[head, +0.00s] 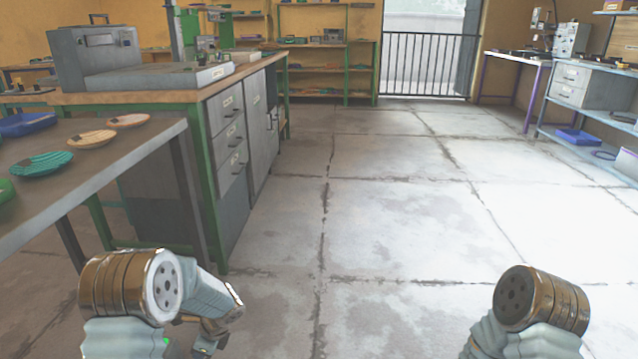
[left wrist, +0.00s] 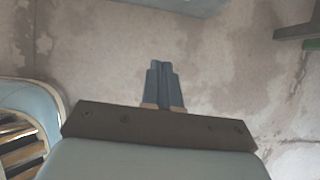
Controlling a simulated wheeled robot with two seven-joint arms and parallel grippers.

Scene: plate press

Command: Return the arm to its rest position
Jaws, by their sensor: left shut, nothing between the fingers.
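My left arm is low at the bottom left of the head view, with its forearm folded beside the table. My left gripper (left wrist: 163,88) shows in the left wrist view, its two blue-grey fingers together with nothing between them. It hangs over bare concrete floor, apart from any object. In the head view the fingers of the left gripper cannot be made out. Part of my right arm shows at the bottom right of the head view; its gripper is out of view.
A grey table (head: 130,158) at the left carries an orange plate (head: 129,121), a yellow plate (head: 92,139), a teal plate (head: 42,165) and a blue tray (head: 28,125). A workbench with drawers (head: 232,130) stands behind it. The floor (head: 400,220) ahead is clear.

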